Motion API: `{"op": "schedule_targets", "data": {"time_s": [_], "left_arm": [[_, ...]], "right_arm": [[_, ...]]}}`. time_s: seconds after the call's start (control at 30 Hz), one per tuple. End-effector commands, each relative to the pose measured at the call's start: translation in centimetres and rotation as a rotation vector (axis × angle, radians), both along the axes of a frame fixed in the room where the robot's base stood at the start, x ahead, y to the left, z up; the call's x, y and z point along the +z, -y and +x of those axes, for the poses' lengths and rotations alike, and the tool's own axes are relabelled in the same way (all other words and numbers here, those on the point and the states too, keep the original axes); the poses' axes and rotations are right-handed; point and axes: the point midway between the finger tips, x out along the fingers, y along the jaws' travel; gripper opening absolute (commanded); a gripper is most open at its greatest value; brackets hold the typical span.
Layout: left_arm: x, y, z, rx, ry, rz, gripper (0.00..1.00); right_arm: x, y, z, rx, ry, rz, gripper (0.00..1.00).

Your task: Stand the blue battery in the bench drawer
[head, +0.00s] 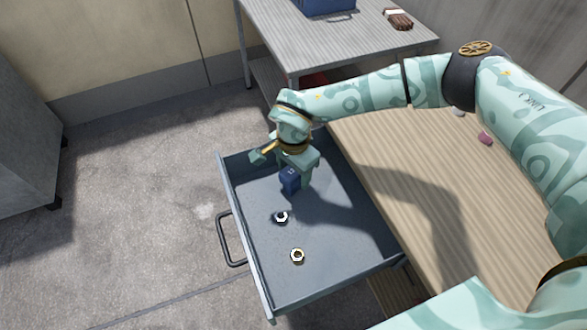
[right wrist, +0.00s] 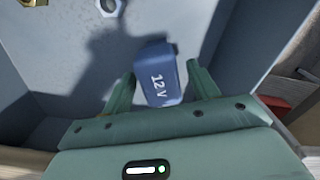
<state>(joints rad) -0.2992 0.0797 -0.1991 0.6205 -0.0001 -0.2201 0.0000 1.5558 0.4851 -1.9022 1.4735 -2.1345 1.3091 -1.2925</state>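The blue battery (head: 291,181), marked 12 V, is inside the open grey bench drawer (head: 340,275), towards its back end in the head view. It looks upright on the drawer floor, though its base is partly hard to see. In the right wrist view the battery (right wrist: 157,76) is between the two green fingers. My right gripper (head: 284,169) is over the drawer with its fingers open on either side of the battery. A narrow gap shows beside each finger in the right wrist view. My left gripper is not in view.
The wooden bench top (head: 420,190) is to the right. A grey table (head: 330,40) with a blue box (head: 325,5) and a brush (head: 398,19) stands behind.

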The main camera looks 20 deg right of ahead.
Motion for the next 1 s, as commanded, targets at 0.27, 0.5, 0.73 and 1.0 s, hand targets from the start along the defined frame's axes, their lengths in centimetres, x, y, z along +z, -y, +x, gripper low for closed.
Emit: {"op": "schedule_targets", "data": {"time_s": [0.27, 0.5, 0.73, 1.0], "left_arm": [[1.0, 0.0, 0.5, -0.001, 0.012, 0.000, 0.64], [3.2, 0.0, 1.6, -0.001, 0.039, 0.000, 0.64], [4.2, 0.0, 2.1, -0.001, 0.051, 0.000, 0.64], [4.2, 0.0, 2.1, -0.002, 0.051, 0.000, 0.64]], "right_arm": [[2.7, 0.0, 0.1, -0.001, 0.005, 0.000, 0.60], [8.7, 0.0, 0.1, 0.000, 0.008, 0.000, 0.60], [11.9, 0.0, 0.0, 0.000, 0.003, 0.000, 0.60], [12.3, 0.0, 0.0, 0.000, 0.000, 0.000, 0.60]]}}
